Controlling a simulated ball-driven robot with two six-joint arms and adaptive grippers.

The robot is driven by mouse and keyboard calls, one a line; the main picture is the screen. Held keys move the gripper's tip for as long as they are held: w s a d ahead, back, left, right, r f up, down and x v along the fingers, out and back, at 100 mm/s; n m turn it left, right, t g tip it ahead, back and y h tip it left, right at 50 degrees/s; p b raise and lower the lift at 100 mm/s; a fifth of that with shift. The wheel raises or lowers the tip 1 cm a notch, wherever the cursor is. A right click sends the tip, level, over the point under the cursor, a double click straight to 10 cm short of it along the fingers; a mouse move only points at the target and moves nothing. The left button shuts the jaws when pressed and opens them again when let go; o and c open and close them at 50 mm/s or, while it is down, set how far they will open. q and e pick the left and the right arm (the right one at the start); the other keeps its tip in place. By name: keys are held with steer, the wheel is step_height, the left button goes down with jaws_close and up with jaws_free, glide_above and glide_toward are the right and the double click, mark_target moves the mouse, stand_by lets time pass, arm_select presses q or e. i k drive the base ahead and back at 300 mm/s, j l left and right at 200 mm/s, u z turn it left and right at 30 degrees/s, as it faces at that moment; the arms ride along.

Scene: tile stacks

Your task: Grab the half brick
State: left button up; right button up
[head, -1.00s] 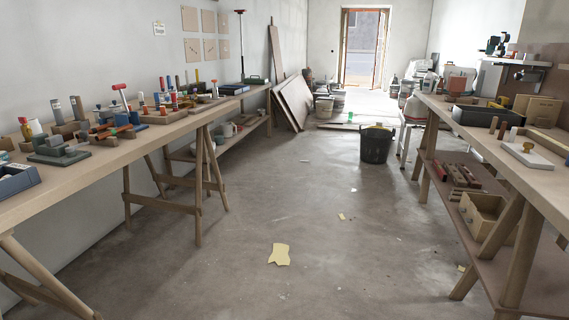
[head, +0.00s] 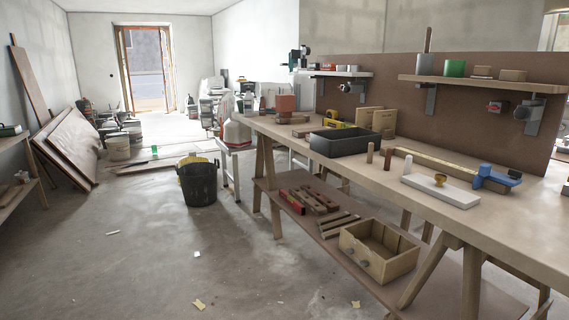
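No thing in view is plainly a half brick. A small terracotta-coloured block (head: 286,103) stands at the far end of the right workbench (head: 455,215) and may be it, but it is too small to tell. Low brown pieces lie at its foot. Neither of my grippers is in view.
A black bucket (head: 199,186) stands on the floor. The floor left of the bench is mostly clear.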

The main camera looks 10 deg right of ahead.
mark_target(284, 102)
steer(key=i+j+z, duration=0.4)
steer(key=j, duration=0.2)
steer(key=j+z, duration=0.2)
steer(key=i+j+z, duration=0.15)
steer(key=j, duration=0.3)
steer(key=k, duration=0.05)
